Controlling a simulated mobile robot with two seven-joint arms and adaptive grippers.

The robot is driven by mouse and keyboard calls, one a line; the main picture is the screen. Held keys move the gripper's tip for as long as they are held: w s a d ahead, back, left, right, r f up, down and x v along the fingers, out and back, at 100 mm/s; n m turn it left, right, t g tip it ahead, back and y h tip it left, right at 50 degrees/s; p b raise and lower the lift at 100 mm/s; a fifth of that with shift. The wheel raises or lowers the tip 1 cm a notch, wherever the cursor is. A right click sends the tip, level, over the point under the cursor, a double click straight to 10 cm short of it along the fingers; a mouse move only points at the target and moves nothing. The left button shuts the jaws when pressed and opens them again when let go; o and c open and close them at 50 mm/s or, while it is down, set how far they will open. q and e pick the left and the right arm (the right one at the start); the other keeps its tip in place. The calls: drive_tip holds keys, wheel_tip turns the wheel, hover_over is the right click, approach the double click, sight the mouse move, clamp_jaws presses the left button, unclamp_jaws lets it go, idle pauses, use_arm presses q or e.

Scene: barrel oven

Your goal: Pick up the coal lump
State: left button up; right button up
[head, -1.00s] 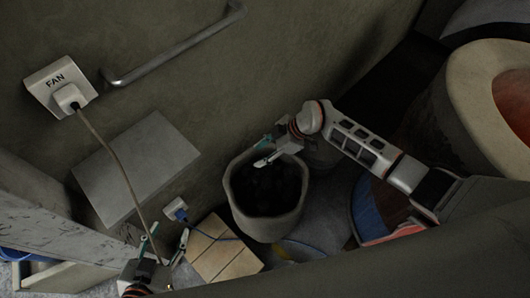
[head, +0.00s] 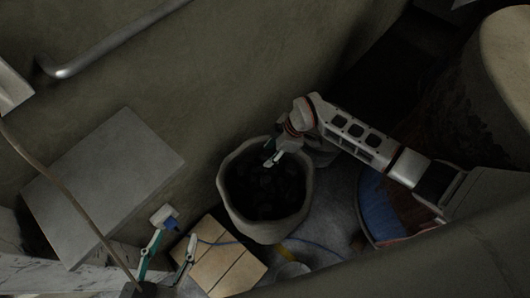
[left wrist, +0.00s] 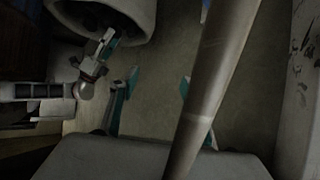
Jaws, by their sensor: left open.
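Dark coal lumps (head: 265,190) lie inside a grey round bucket (head: 262,232) in the middle of the head view; single lumps are hard to tell apart in the shade. My right gripper (head: 270,157) is over the bucket's upper rim, pointing in and down; whether its fingers are apart or closed is unclear, and no held lump shows. It also shows in the left wrist view (left wrist: 104,45), by the bucket (left wrist: 135,15). My left gripper (head: 173,243) is open and empty at the lower left, well apart from the bucket.
A grey cable (head: 62,190) hangs at the left; a thick pole-like length (left wrist: 215,75) crosses close before the left wrist camera.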

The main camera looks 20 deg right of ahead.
drive_tip(key=shift+a+f, duration=0.2)
drive_tip(key=shift+f, duration=0.25)
drive_tip(key=shift+w+r, duration=0.15)
drive_tip(key=shift+r, duration=0.05)
use_arm(q)
drive_tip(key=shift+w+d+r, duration=0.15)
drive_tip(key=shift+d+r, duration=0.15)
drive_tip(key=shift+d, duration=0.05)
use_arm(e)
drive_tip(key=c, duration=0.8)
drive_tip(key=shift+c, duration=0.2)
